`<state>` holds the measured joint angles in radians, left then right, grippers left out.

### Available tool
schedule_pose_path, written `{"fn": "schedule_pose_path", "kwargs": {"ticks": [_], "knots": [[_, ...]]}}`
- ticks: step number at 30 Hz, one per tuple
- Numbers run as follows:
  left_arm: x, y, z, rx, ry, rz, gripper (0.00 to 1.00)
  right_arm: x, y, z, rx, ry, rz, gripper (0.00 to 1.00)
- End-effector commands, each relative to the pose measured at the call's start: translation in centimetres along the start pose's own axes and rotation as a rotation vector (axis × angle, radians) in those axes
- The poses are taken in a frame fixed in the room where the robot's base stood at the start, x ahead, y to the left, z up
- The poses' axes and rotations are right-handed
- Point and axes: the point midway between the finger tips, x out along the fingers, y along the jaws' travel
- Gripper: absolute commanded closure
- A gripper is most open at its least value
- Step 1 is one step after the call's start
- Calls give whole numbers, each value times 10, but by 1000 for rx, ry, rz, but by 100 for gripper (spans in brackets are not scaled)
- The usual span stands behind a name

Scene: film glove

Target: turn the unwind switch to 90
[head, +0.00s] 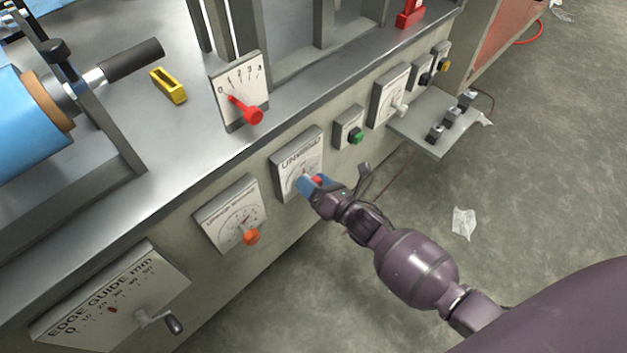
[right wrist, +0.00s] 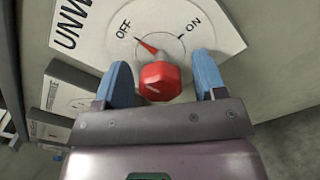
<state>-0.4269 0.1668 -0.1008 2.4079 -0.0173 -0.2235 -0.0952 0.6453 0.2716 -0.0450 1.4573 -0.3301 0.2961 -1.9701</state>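The unwind switch is a red knob (right wrist: 160,82) with a red pointer, on a white panel (right wrist: 95,28) lettered UNW, OFF and ON. The pointer aims at OFF. In the head view the panel reads UNWIND (head: 287,165), and the red knob shows partly behind my gripper. My right gripper (head: 312,184) is at the panel. In the right wrist view its two blue fingers (right wrist: 163,82) stand open on either side of the knob, with a gap visible on each side. My left gripper is not in view.
A dial panel with an orange knob (head: 251,237) sits left of the unwind panel, and a green button (head: 355,136) sits to its right. A red lever (head: 246,108) on a scale plate sticks out above. A small shelf (head: 415,128) juts out at right. The floor (head: 530,200) is mostly clear.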

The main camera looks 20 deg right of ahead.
Motion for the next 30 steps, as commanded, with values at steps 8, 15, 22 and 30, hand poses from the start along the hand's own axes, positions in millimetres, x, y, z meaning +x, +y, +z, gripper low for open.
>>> {"fn": "schedule_pose_path", "kwargs": {"ticks": [8, 15, 22, 30], "knots": [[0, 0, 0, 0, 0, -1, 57, 0, 0, 0, 0, 0, 0, 78], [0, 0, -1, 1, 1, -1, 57, 0, 0, 0, 10, 0, 0, 84], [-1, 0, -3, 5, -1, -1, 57, 1, 1, 2, 93, -1, 1, 84], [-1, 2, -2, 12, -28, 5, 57, 1, 2, 3, 305, -3, 3, 84]]}}
